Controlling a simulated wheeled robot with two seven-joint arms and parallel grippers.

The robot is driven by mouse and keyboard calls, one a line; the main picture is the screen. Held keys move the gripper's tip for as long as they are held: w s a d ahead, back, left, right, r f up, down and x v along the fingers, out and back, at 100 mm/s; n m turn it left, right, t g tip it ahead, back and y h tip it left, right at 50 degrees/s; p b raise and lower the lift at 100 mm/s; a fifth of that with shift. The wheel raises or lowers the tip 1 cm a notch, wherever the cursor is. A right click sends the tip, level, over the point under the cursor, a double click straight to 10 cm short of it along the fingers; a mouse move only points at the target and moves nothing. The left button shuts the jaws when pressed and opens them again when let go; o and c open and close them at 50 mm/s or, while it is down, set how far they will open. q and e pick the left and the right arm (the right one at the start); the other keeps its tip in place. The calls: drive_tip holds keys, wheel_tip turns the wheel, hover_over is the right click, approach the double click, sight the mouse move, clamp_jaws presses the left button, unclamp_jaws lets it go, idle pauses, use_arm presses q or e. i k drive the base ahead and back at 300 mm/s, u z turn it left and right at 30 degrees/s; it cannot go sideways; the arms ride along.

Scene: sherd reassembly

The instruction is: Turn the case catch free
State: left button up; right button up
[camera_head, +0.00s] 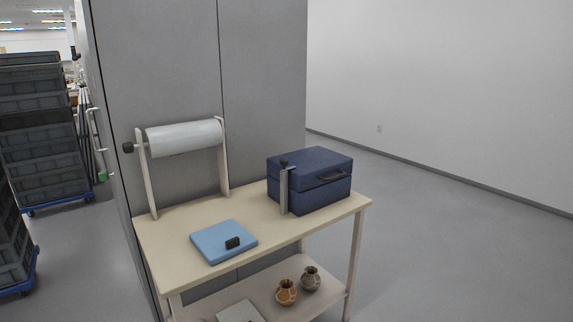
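The case (312,184) is a dark blue box with its lid down, at the right end of the table (180,249). A dark handle (331,175) is on its right-facing front side. A grey upright bar with a dark knob at its top, seemingly the catch (284,188), stands at the case's left-facing side. I cannot tell whether the bar touches the case or how the catch is turned. Neither of my grippers is in view.
A roll on a stand (184,138) is at the back left. Two pots (286,292) and a pale flat item (240,312) are on the lower shelf. Floor at right is clear.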

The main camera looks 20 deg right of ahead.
sight(284, 162)
drive_tip(key=z, duration=0.5)
drive_tip(key=i, duration=1.35)
drive_tip(key=u, duration=0.5)
